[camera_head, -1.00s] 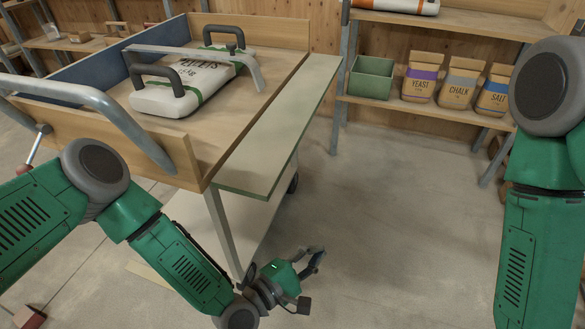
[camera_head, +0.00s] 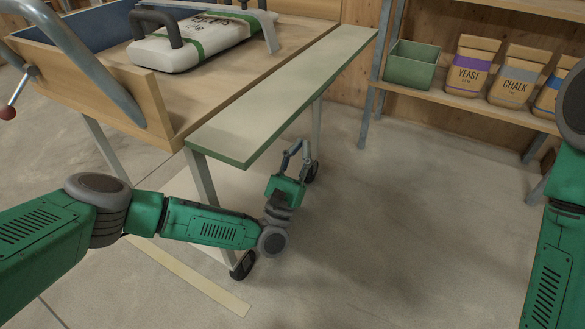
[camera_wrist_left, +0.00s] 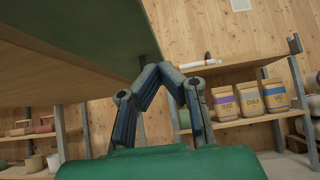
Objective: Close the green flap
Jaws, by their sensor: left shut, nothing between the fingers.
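The green flap (camera_head: 285,92) is a long board with a pale top and green edges. It sticks out along the right side of the wooden cart bed, roughly level. Its green underside fills the upper left of the left wrist view (camera_wrist_left: 85,28). My left gripper (camera_head: 297,147) is below the flap's outer edge, shut and empty. In the left wrist view its fingertips (camera_wrist_left: 161,68) come together close to the flap's edge; I cannot tell whether they touch it. My right gripper is out of view.
A white sack (camera_head: 195,42) lies on the cart under a grey bar with black handles. A shelf at the right holds a green bin (camera_head: 412,66) and paper bags (camera_head: 470,68). A cart wheel (camera_head: 243,265) is below my left arm. The floor right of the cart is clear.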

